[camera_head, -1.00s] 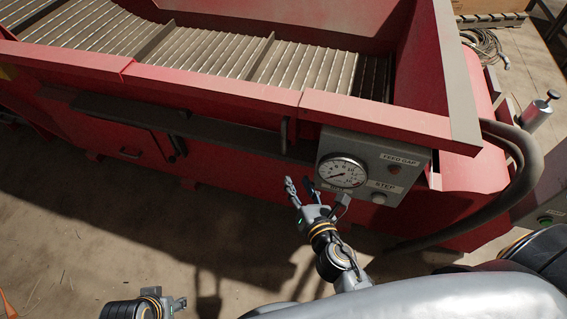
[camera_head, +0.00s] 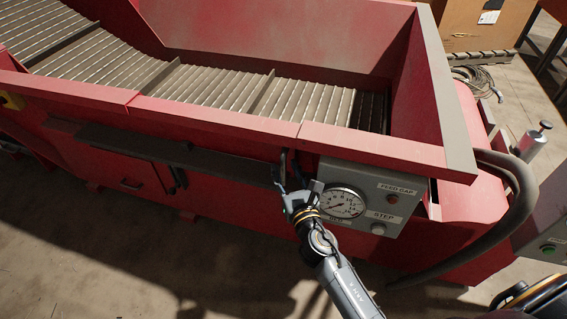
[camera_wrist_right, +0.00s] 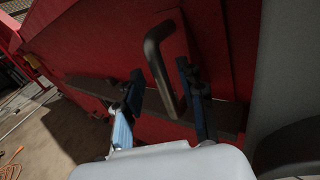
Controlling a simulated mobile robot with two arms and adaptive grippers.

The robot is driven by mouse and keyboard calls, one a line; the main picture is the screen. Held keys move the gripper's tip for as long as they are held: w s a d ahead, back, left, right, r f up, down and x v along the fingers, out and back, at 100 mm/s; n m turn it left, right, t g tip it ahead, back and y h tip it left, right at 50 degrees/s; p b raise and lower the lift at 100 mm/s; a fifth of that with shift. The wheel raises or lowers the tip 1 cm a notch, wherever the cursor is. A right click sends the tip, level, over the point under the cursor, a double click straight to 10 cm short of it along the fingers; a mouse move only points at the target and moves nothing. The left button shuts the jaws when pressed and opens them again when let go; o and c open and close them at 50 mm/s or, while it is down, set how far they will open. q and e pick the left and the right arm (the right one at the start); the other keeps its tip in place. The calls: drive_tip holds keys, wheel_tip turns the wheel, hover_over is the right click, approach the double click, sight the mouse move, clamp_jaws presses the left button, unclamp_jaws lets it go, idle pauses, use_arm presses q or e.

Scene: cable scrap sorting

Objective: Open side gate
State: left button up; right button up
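The side gate seems to be part of the red side wall of the machine (camera_head: 232,118); its outline is hard to make out, and the wall looks closed. A dark bent handle (camera_head: 283,163) stands upright on this wall, left of the gauge box. My right gripper (camera_head: 287,180) is at the handle's lower part. In the right wrist view the handle (camera_wrist_right: 158,62) passes between the two spread fingers of the right gripper (camera_wrist_right: 161,73), with gaps visible beside it. My left gripper is out of view.
A grey control box (camera_head: 405,192) with a round gauge (camera_head: 343,203) and buttons sits just right of my right gripper. A dark ledge (camera_head: 140,144) runs along the wall to the left. A thick hose (camera_head: 521,200) bends around the right end. Ribbed conveyor (camera_head: 215,88) lies behind the wall.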

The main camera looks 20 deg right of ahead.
drive_tip(key=shift+w, duration=1.2)
clamp_jaws()
drive_tip(key=shift+f, duration=0.1)
